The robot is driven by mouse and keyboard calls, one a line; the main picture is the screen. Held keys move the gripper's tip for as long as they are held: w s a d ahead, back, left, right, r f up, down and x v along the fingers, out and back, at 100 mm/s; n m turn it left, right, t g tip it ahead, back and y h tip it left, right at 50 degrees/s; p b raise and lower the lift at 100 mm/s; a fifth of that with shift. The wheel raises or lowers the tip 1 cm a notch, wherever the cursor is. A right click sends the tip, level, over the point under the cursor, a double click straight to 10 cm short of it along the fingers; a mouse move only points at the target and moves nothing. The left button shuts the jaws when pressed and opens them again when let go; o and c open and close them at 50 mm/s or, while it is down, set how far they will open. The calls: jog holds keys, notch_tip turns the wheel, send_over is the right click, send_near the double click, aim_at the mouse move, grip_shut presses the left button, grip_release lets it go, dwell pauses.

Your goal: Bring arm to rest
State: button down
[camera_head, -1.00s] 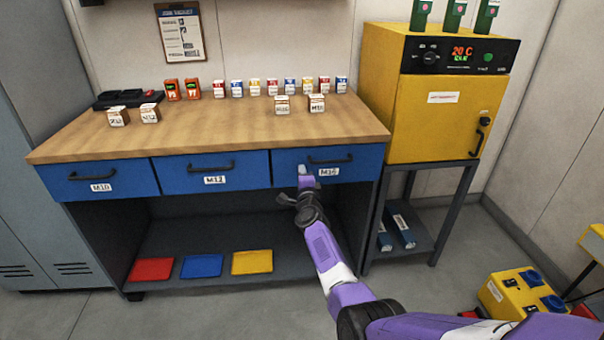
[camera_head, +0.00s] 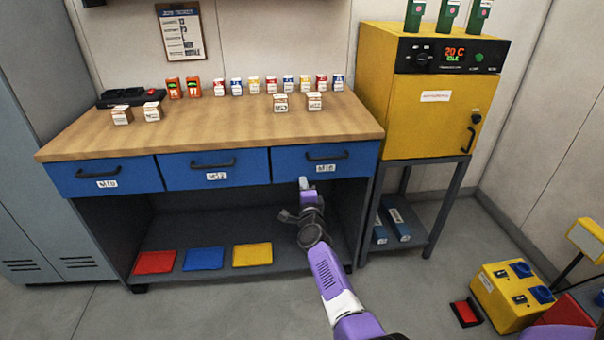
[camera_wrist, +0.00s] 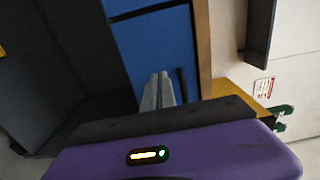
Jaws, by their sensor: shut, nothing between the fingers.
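My purple arm reaches up from the lower right in the head view, with my gripper (camera_head: 304,184) in front of the workbench, just below the right drawer (camera_head: 325,161). In the wrist view my gripper (camera_wrist: 158,90) shows two grey fingers close together, with nothing between them. The blue drawer front (camera_wrist: 160,50) lies beyond the fingers in that view. All three drawers look closed. From these frames I cannot tell the exact gap between the fingertips and the bench front.
The wooden workbench (camera_head: 215,128) carries several small boxes. Red, blue and yellow trays lie on its lower shelf (camera_head: 215,225). A yellow oven (camera_head: 430,115) on a stand (camera_head: 437,205) is to the right. A yellow box (camera_head: 510,297) stands on the floor lower right.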

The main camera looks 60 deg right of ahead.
jog(key=shift+p+v, duration=0.85)
jog(key=shift+v, duration=1.55)
jog(key=s+a+r+n+t+y, duration=0.1)
jog(key=s+a+r+n+t, duration=0.3)
jog(key=a+r+n, duration=0.45)
jog(key=s+a+n+t+y, duration=0.1)
jog(key=s+a+n+y, duration=0.3)
jog(key=s+a+n, duration=0.55)
jog(key=s+a+n+t+y, duration=0.1)
jog(key=s+a+n+y, duration=0.4)
jog(key=a, duration=0.8)
jog(key=s+a+r+n+g+y, duration=0.1)
jog(key=s+a+n+y, duration=0.1)
jog(key=s+a, duration=0.4)
jog(key=s+a+r+n+g+y+p, duration=0.1)
jog(key=s+a+n, duration=0.2)
jog(key=s+a, duration=0.3)
jog(key=s, duration=0.5)
jog(key=shift+s+a+r+g+y, duration=0.25)
jog(key=shift+s+r+g+y, duration=0.1)
jog(key=shift+r+g+y, duration=0.05)
